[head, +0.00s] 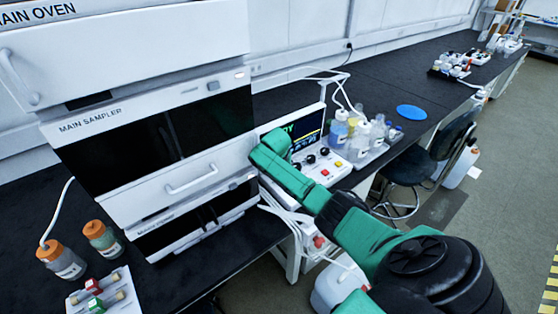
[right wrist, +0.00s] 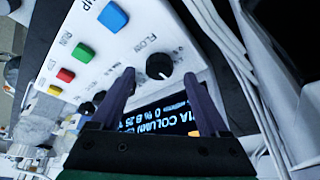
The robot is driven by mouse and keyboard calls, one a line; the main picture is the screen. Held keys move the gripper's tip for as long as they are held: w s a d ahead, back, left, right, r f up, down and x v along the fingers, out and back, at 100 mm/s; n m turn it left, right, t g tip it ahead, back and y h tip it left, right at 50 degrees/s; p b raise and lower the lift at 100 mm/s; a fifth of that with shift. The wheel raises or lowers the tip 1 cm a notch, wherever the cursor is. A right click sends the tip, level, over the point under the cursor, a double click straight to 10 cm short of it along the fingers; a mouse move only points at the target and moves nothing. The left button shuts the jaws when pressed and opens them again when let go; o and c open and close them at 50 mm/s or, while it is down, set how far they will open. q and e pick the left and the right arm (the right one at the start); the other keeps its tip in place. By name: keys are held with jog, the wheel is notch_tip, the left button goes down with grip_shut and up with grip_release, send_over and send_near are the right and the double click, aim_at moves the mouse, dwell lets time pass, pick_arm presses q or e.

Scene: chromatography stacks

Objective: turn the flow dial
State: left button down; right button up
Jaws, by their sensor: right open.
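The flow dial (right wrist: 159,65) is a round black knob with a white mark, beside the printed word FLOW on a white control panel (right wrist: 125,50). In the right wrist view my right gripper (right wrist: 160,75) is open, with its two dark fingers on either side of the dial; I cannot tell whether they touch it. In the head view my green right gripper (head: 270,153) is over the left part of the control unit (head: 338,172) and hides part of it. Other black knobs show there beside the gripper. My left gripper is not in view.
The panel has blue (right wrist: 112,17), green, red and yellow buttons. A lit screen (right wrist: 160,115) adjoins it. The main sampler (head: 150,130) stands close on the left of my right gripper. Bottles in a tray (head: 372,158) stand to the right. White tubing and cables run below the unit.

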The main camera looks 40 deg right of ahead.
jog(key=v, duration=1.2)
jog(key=shift+s, duration=0.15)
